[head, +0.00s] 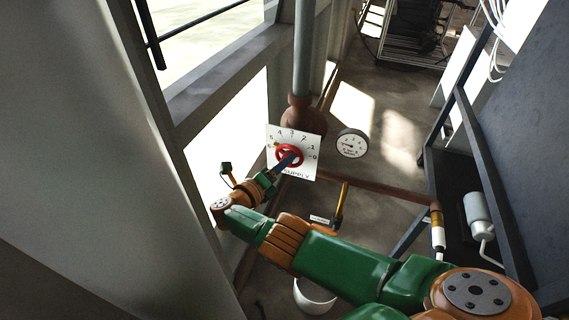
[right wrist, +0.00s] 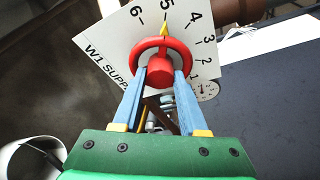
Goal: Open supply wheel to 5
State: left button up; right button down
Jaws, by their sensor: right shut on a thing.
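The red supply wheel (head: 289,155) sits on a white numbered plate (head: 305,172) marked SUPPLY, at the middle of the head view. In the right wrist view the wheel (right wrist: 159,45) shows close up, with a yellow pointer (right wrist: 163,30) whose tip points at about the 5 on the plate (right wrist: 120,35). My right gripper (right wrist: 163,76) has its blue fingers shut on the wheel, at the rim and hub on the near side. The exact contact is partly hidden by the fingers. My left gripper is not in view.
A round gauge (head: 352,143) stands just right of the plate. A grey pipe (head: 304,50) rises behind it, and a brown pipe (head: 385,190) runs to the right. A white bucket (head: 315,296) is below my right arm. A pale wall (head: 80,150) fills the left.

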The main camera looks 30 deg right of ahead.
jog(key=shift+c, duration=2.1)
grip_release()
jog(key=shift+w+d+r, duration=0.25)
jog(key=shift+w+r, duration=0.05)
jog(key=shift+r, duration=0.35)
jog(key=shift+o, duration=0.3)
jog(key=shift+a, duration=0.1)
jog(key=s+a, duration=0.1)
jog(key=s+a+p, duration=0.1)
jog(key=a, duration=0.1)
jog(key=s+a+p, duration=0.1)
jog(key=shift+s+a+f, duration=0.3)
jog(key=shift+a+f, duration=0.05)
jog(key=shift+f, duration=0.05)
